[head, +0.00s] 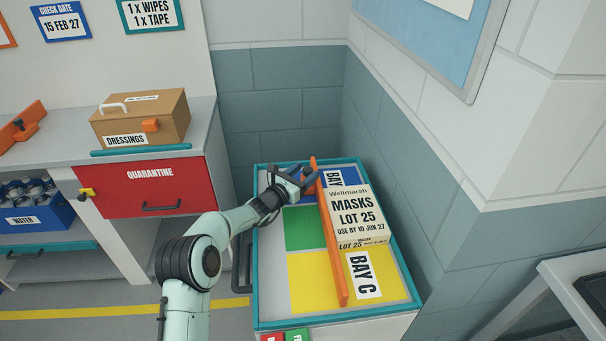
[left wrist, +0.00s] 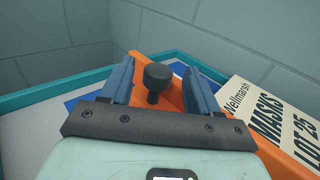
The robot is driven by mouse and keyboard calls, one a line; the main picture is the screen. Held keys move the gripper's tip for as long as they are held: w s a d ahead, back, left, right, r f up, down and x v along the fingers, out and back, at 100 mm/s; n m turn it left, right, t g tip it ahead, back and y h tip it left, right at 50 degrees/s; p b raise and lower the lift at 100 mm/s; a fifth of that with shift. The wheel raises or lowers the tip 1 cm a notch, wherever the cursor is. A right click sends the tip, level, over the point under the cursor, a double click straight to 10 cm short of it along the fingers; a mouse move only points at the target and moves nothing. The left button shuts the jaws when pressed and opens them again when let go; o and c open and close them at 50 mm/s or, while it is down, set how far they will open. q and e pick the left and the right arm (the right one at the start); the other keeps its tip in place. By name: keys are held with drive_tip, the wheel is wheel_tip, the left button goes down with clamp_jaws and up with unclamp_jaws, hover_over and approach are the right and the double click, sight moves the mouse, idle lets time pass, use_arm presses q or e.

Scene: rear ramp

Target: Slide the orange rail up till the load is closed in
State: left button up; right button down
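The orange rail (head: 333,252) runs lengthwise across the top of a teal-edged cart (head: 269,316). The load is a cream Masks box (head: 358,213), lying just right of the rail; I cannot tell whether they touch. My left gripper (head: 302,181) is at the far end of the rail. In the left wrist view my left gripper (left wrist: 160,88) is open, with its blue fingers on either side of a black knob (left wrist: 158,77) on the rail (left wrist: 173,96). A gap shows between the knob and each finger. My right gripper is out of view.
The cart top has blue, green (head: 303,229) and yellow (head: 309,281) areas and a Bay C label (head: 362,275). Tiled walls stand close behind and right of the cart. A counter with a Dressings case (head: 142,118) and red Quarantine drawer (head: 148,187) is at left.

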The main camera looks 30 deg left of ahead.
use_arm(q)
drive_tip(key=shift+s+a, duration=0.1)
drive_tip(key=shift+s, duration=0.05)
drive_tip(key=s, duration=0.8)
drive_tip(key=s+a, duration=0.1)
drive_tip(key=s, duration=0.4)
drive_tip(key=shift+b, duration=0.3)
